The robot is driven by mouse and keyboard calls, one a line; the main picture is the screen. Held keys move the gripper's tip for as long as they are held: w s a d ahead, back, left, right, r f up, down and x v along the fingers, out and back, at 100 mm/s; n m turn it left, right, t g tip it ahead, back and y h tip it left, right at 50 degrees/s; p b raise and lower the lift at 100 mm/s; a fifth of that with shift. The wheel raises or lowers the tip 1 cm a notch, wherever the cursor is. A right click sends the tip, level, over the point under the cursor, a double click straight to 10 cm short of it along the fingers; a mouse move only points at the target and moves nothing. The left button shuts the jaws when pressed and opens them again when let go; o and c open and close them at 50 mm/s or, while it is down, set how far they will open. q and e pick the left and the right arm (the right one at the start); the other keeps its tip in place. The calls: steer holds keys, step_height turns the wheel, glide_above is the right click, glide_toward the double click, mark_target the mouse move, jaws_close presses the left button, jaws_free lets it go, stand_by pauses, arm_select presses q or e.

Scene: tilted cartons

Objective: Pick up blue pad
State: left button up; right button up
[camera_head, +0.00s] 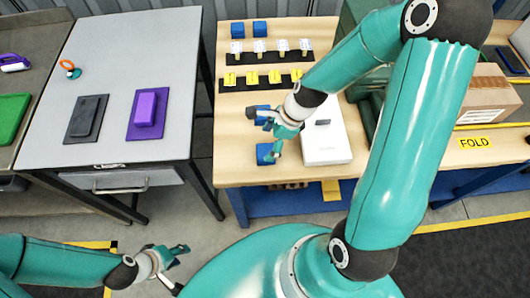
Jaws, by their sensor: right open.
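Several small blue pads are on the light wooden table. One blue pad (265,154) lies near the front edge, and another (262,109) lies just behind it. Two more (238,30) stand side by side at the back. My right gripper (268,135) is open over the two front pads, with one finger near each; it partly covers them. I cannot tell whether it touches either. My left gripper (178,268) is low at the bottom left, away from the table, with its fingers apart and empty.
A white box (326,146) stands right beside my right gripper. Black strips with yellow (252,78) and white pieces lie behind. A grey table (100,140) holds a purple block (147,110) and a dark pad (86,118). A carton (487,102) sits at the right.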

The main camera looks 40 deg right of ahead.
mark_target(262, 151)
steer(key=shift+b+x, duration=0.7)
steer(key=shift+x, duration=2.05)
steer(key=shift+s+a+r, duration=0.1)
steer(key=shift+s, duration=0.05)
steer(key=shift+c, duration=0.3)
steer(key=c, duration=0.8)
